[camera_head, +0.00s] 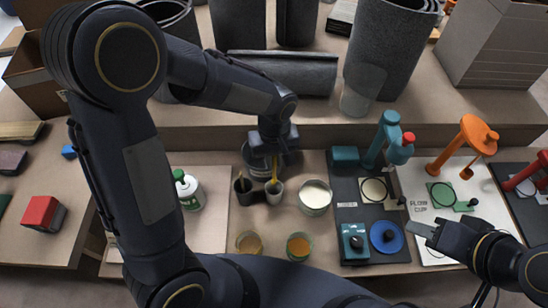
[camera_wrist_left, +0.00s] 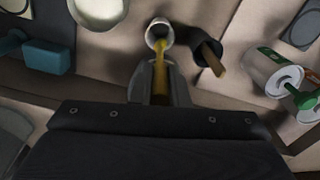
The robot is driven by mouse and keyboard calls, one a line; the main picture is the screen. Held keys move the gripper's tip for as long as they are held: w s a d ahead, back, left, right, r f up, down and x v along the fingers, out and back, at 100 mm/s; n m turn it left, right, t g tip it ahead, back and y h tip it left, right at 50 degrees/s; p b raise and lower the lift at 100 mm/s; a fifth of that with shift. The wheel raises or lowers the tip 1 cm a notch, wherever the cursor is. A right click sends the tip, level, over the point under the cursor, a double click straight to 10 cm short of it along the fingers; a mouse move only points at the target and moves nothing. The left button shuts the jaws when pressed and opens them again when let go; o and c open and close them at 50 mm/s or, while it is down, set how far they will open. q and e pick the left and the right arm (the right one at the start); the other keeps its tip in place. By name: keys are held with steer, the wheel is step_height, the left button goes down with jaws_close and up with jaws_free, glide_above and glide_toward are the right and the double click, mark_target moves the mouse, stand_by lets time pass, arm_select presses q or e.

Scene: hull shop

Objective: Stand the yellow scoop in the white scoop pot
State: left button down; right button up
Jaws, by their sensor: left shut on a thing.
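The yellow scoop (camera_head: 274,174) is gripped in my left gripper (camera_head: 274,156), above the work surface. It also shows in the left wrist view (camera_wrist_left: 160,62), running from between the fingers (camera_wrist_left: 160,88) to the mouth of the white scoop pot (camera_wrist_left: 160,33). The white scoop pot (camera_head: 274,196) stands upright just below the left gripper. The scoop's lower end appears inside the pot's rim; whether it touches the bottom is hidden. My right gripper (camera_head: 424,229) is at the right, away from the pot, over the flow cup sheet; its finger gap is unclear.
A dark pot (camera_head: 243,194) with a brown stick stands close left of the white pot. A cup of pale material (camera_head: 314,197) is to the right. A white and green can (camera_head: 188,191) stands left.

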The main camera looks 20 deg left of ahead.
mark_target(274, 179)
arm_select(q)
steer(key=shift+f+b, duration=3.45)
steer(key=shift+f, duration=1)
steer(key=c, duration=0.5)
jaws_free()
steer(key=shift+r, duration=0.15)
steer(key=shift+r+p, duration=4.1)
steer(key=shift+r, duration=0.8)
